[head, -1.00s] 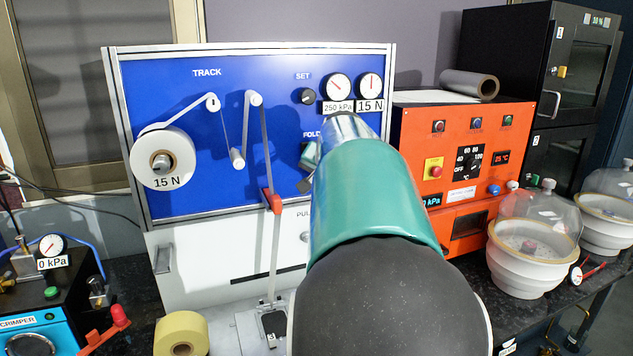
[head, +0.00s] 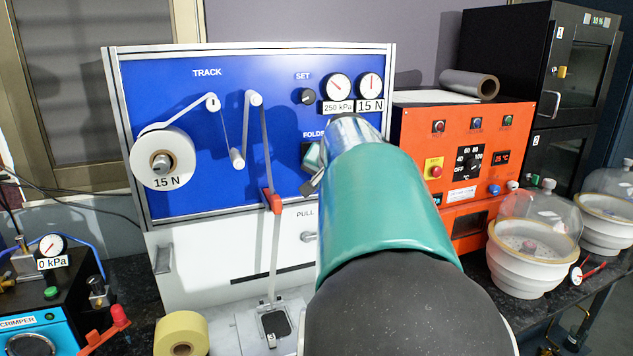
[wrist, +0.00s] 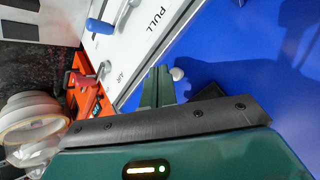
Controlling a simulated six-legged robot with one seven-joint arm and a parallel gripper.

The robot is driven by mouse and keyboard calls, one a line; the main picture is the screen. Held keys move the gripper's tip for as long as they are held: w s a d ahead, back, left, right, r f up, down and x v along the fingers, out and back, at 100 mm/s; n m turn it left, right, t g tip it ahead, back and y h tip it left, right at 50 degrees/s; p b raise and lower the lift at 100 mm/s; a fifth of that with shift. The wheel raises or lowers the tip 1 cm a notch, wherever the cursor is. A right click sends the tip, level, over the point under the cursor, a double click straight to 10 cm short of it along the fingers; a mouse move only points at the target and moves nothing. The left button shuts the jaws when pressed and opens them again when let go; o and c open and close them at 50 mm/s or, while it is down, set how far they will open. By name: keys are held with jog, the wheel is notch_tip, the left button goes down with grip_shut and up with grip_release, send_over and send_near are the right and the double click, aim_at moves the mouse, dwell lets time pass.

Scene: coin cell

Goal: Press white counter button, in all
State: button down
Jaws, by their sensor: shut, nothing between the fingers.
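A small white round button (wrist: 177,74) shows on the blue panel in the wrist view, close to the tips of my gripper (wrist: 158,86). The gripper's two green fingers are together with nothing between them. I cannot tell whether the fingertips touch the button. In the head view my arm hides the button, and only a small part of the gripper (head: 313,181) shows in front of the blue panel (head: 200,100), below the "FOLDS" label.
A white lower panel (head: 190,280) has a pull handle. An orange heater box (head: 408,140) and white-based glass-domed vessels (head: 520,262) stand to the right. A tape roll (head: 181,335) and a crimper (head: 45,300) are at the left. A red clip (head: 271,201) hangs on the strip.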

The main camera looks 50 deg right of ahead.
jog(key=s+a, duration=0.1)
jog(key=s, duration=0.1)
jog(key=s+a, duration=0.1)
jog(key=s, duration=0.1)
jog(key=shift+s+a, duration=0.1)
jog(key=shift+a, duration=0.2)
dwell(0.3)
dwell(0.8)
